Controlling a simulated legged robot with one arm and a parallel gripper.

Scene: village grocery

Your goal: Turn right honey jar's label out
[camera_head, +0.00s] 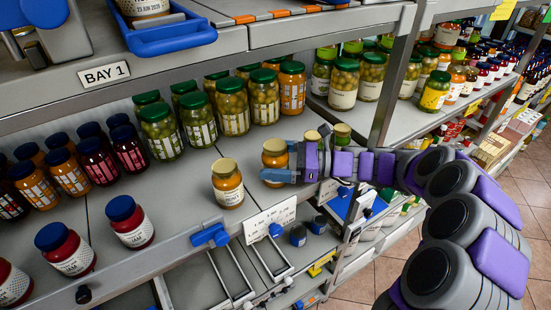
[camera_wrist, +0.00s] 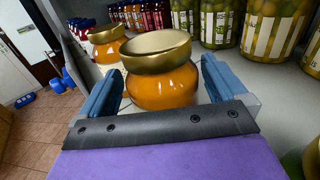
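The right honey jar (camera_head: 275,155), orange with a gold lid, stands upright near the shelf's front edge. No label shows on its visible side in the head view, where my gripper partly covers it. In the wrist view the jar (camera_wrist: 162,88) sits between the two blue fingers of my gripper (camera_wrist: 160,92), its facing side plain orange. The fingers look open around it, with small gaps at the sides; contact is hard to judge. My gripper reaches in from the right in the head view (camera_head: 277,174). A second honey jar (camera_head: 228,185) stands to the left, white label outward.
Green and mixed pickle jars (camera_head: 231,107) stand in rows behind. Red jars with blue lids (camera_head: 130,222) are at the left. A shelf upright (camera_head: 391,90) stands close to my arm. Bare shelf (camera_head: 185,190) lies left of the honey jars.

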